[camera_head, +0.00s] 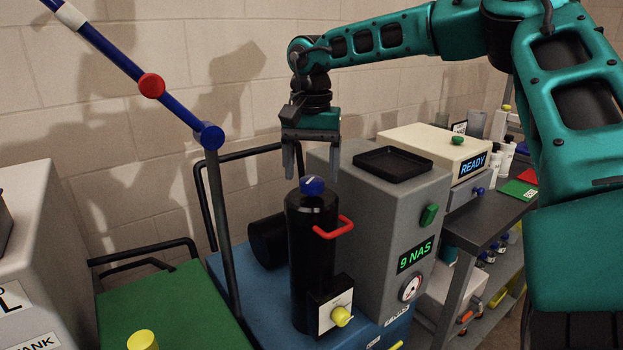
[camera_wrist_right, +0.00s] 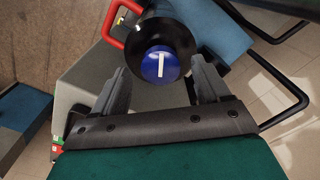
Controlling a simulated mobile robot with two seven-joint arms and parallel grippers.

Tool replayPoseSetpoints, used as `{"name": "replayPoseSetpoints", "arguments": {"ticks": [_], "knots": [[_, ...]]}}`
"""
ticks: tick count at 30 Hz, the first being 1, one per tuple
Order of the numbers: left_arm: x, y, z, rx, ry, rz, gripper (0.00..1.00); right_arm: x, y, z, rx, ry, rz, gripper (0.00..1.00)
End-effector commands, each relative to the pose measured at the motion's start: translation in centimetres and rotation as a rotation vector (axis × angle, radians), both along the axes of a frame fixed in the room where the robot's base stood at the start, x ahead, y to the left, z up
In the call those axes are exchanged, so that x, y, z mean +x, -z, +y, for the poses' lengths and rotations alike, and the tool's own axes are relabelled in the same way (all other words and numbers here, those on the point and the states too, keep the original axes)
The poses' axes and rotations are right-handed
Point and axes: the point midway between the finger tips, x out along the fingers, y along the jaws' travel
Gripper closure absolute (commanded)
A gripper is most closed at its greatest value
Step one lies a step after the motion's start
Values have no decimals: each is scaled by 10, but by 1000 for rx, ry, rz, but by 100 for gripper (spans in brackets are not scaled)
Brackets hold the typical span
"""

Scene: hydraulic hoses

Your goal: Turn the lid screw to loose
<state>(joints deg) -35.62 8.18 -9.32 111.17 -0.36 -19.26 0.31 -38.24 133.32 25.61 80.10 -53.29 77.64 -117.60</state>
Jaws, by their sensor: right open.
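The lid screw (camera_head: 312,185) is a blue knob on top of a black cylinder (camera_head: 312,245) with a red handle (camera_head: 335,228). In the right wrist view the blue knob (camera_wrist_right: 161,65) shows from above with a white line across it. My right gripper (camera_head: 311,172) is open and points down over the knob. Its two fingers stand apart, one on each side, and nothing is between them in its grasp. In the wrist view the knob lies slightly beyond the fingertips (camera_wrist_right: 162,80). My left gripper is not in view.
A grey unit (camera_head: 390,215) with a black tray on top and a "9 NAS" display stands right of the cylinder. A beige box (camera_head: 440,148) reading "READY" is behind it. A blue pole (camera_head: 120,62) rises at the left. A green surface (camera_head: 170,312) lies lower left.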

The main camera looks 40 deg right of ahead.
Motion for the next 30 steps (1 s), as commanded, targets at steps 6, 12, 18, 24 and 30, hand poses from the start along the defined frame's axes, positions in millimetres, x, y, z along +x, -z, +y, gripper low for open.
{"name": "replayPoseSetpoints", "arguments": {"ticks": [6, 12, 18, 24, 30], "knots": [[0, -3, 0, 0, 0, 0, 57, 1, -53, 0, -1, 0, -4, 25], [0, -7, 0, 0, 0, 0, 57, 1, -87, 0, 0, 1, -3, 25], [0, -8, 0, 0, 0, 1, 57, 0, -99, 0, 1, 1, -1, 25], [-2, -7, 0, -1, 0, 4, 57, 0, -100, 0, 1, 0, 0, 25], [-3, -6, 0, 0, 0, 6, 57, 0, -100, 0, 1, 0, -1, 25]]}}
